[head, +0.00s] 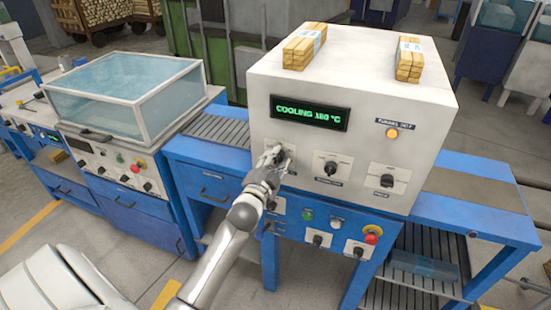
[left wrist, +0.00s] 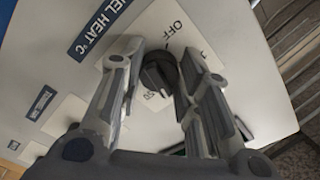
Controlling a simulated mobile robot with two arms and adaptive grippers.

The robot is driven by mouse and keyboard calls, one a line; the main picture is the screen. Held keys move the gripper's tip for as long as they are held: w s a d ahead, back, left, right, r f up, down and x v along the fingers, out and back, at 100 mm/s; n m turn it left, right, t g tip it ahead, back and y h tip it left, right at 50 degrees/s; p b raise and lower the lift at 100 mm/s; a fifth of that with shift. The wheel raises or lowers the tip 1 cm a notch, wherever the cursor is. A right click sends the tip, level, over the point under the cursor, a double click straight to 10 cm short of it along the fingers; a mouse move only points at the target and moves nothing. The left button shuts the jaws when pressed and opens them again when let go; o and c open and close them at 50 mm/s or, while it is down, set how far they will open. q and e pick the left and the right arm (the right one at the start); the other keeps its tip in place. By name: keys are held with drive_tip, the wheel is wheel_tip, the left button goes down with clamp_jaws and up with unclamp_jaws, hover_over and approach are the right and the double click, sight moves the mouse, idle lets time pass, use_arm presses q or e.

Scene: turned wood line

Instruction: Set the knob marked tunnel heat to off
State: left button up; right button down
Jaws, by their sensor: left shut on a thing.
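The tunnel heat knob (left wrist: 157,75) is a dark round knob on a white plate, below a blue "HEAT °C" label (left wrist: 98,28) in the left wrist view. "OFF" is printed on the plate beside it. My left gripper (head: 275,157) reaches the left plate on the white tunnel's front and hides most of it in the head view. In the left wrist view the fingers (left wrist: 160,80) stand on both sides of the knob, shut on it. I cannot tell where its pointer stands. The green display (head: 309,112) reads "COOLING 180 °C". My right gripper is not in view.
The white tunnel housing (head: 350,70) has a middle knob (head: 331,168), a right knob (head: 387,181) and a lit amber lamp (head: 392,133). A lower blue panel holds more knobs and a red button (head: 372,234). Wood bundles (head: 305,45) lie on top.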

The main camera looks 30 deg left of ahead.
use_arm(q)
drive_tip(key=n+p, duration=0.2)
drive_tip(key=n, duration=0.5)
drive_tip(key=shift+f, duration=0.1)
drive_tip(key=n+p, duration=0.1)
drive_tip(key=n, duration=0.5)
drive_tip(key=shift+d+n+p, duration=0.15)
drive_tip(key=shift+n+p, duration=0.2)
drive_tip(key=shift+n, duration=0.05)
drive_tip(key=n, duration=0.6)
drive_tip(key=shift+f+p, duration=0.1)
drive_tip(key=shift+p, duration=0.3)
drive_tip(key=n, duration=0.3)
drive_tip(key=shift+d+n, duration=0.1)
drive_tip(key=shift+n, duration=2.2)
drive_tip(key=o, duration=0.9)
drive_tip(key=shift+o, duration=0.6)
